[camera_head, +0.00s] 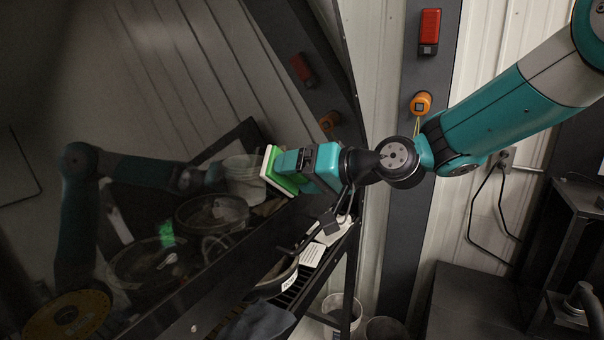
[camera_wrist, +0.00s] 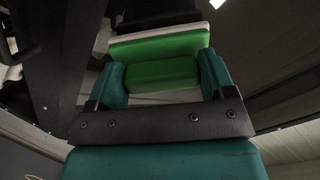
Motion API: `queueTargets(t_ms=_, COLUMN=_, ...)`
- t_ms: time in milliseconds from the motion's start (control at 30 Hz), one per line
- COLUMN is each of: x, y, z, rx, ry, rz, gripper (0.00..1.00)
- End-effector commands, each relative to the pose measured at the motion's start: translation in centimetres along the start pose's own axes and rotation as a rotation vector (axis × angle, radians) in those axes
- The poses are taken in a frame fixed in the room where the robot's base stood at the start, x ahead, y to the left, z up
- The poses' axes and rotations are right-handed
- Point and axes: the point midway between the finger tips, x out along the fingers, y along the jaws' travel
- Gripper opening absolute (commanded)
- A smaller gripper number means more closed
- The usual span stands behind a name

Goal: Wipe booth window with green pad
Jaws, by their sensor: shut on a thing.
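The green pad (camera_head: 275,170) has a green back and a white face. My gripper (camera_head: 284,166) is shut on it, and in the wrist view the green pad (camera_wrist: 162,58) sits between the two teal fingers (camera_wrist: 162,82). The booth window (camera_head: 110,110) is the large dark glass pane filling the left of the head view. The pad's white face is toward the glass, at the pane's right part. I cannot tell whether it touches the glass. My arm reflects in the pane.
A black slatted shelf (camera_head: 296,285) with labelled items runs below the window. A dark post (camera_head: 405,150) right of the window bears a red box (camera_head: 429,30) and an orange button (camera_head: 420,103). A white bucket (camera_head: 342,310) stands low beneath the shelf.

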Motion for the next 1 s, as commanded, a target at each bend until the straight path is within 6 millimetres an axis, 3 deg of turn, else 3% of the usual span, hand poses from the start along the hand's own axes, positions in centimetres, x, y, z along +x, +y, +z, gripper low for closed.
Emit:
queueTargets(t_ms=467, x=0.8, y=0.1, z=-0.1, rx=0.000, ry=0.002, rz=0.000, gripper=0.50)
queueTargets(t_ms=1000, x=0.6, y=2.8, z=-2.8, rx=0.000, ry=0.001, rz=0.000, gripper=0.50)
